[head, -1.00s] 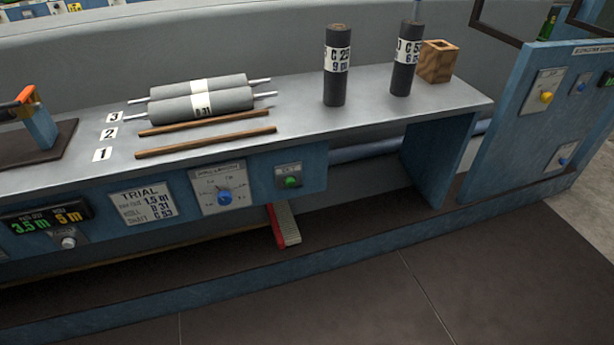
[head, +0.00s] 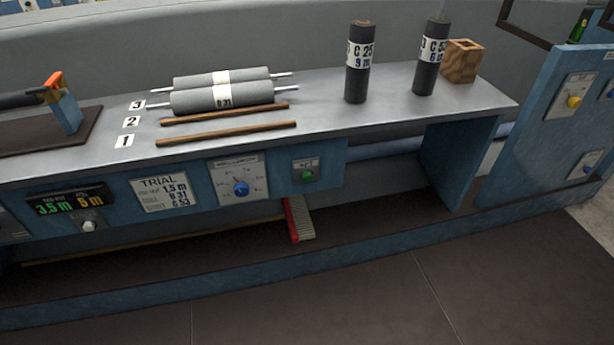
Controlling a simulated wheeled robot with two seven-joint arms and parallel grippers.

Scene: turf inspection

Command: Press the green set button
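The green set button (head: 307,176) sits on a small grey plate on the blue front panel of the bench, below the worktop edge. It is to the right of a dial plate with a blue knob (head: 241,188). Nothing covers the button. Neither of my grippers shows in the head view, so I cannot see where they are relative to the button.
The grey bench top (head: 400,112) holds grey rollers (head: 222,97), two wooden rods (head: 226,132), two dark upright cylinders (head: 358,70) and a wooden block (head: 462,62). A display (head: 70,201) and a trial card (head: 165,192) are left of the dial. The floor (head: 320,290) in front is clear.

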